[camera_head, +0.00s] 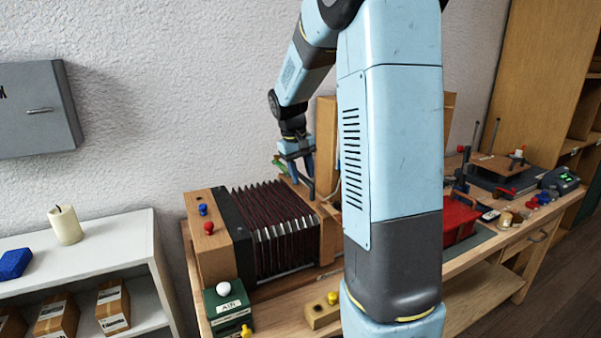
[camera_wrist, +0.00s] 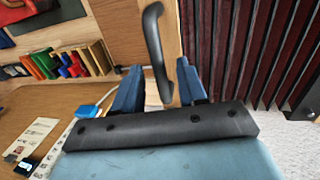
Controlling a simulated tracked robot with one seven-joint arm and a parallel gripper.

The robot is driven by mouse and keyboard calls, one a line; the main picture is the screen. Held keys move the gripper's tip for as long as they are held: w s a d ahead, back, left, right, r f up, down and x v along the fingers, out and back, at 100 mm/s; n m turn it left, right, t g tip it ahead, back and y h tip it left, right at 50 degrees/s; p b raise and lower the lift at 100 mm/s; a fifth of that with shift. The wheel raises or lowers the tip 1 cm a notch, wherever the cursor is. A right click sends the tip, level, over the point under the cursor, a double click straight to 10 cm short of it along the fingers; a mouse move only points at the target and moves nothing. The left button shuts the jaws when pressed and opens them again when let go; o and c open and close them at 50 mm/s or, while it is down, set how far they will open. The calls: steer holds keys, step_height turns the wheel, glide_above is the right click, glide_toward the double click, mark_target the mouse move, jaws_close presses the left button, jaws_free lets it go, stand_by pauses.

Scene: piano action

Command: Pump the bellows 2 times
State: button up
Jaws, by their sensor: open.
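The bellows (camera_head: 272,222) have dark red pleats with metal-edged corners and stand on the wooden bench, stretched between a left wooden end block (camera_head: 208,250) and a wooden board at the right. The pleats also show at the right of the wrist view (camera_wrist: 235,45). A black bar handle (camera_wrist: 153,40) is fixed on the wooden board (camera_wrist: 172,30) beside the pleats. My gripper (camera_head: 301,172) is above the right end of the bellows. In the wrist view its blue fingers (camera_wrist: 160,88) are open, with the lower end of the handle showing between them. Contact cannot be told.
A green box with a white knob (camera_head: 224,289) and a wooden block with a yellow knob (camera_head: 325,309) stand in front of the bellows. A red box (camera_head: 459,217) lies farther right. A white shelf (camera_head: 110,250) stands at the left. My arm hides the bench's middle.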

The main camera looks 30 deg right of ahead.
steer(key=shift+c, duration=0.5)
jaws_close()
